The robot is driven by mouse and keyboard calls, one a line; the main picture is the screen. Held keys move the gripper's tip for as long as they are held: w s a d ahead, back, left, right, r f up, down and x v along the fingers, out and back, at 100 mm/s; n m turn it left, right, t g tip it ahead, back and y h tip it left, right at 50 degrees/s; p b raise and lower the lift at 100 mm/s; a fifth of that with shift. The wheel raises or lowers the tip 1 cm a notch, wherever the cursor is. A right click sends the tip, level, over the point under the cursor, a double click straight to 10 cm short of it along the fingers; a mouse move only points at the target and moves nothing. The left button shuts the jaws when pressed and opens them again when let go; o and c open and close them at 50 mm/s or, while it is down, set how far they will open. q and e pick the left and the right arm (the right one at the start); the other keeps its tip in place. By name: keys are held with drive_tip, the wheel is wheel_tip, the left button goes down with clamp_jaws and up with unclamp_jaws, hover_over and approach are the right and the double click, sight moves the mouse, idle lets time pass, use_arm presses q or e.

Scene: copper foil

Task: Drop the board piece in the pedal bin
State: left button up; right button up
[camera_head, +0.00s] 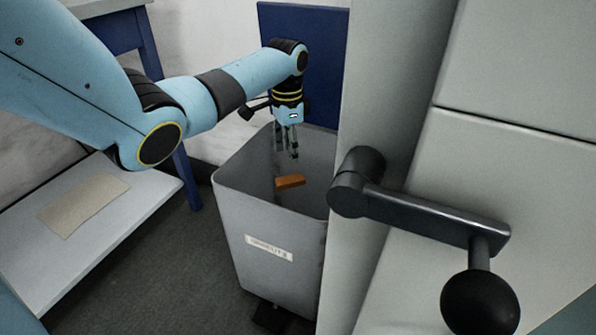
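The grey pedal bin (270,225) stands in the middle of the camera_head view with its top open and a small pale label on its front. A dark pedal (270,318) shows at its foot. My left gripper (287,152) points down over the bin's mouth, its fingers apart and empty. The board piece (290,182), a small orange-brown block, is below the fingertips and inside the bin's outline, not touching them. I cannot tell whether it is falling or resting. My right gripper is out of view.
A dark blue upright panel (302,50) stands behind the bin. A grey cabinet (520,70) with a black crank handle (435,215) closely borders the bin on the right. At left, a low white shelf (120,225) holds a beige sheet (83,205). Dark floor lies between shelf and bin.

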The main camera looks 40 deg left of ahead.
use_arm(q)
drive_tip(key=shift+o, duration=0.6)
wheel_tip(320, 180, up, 12)
idle(0.5)
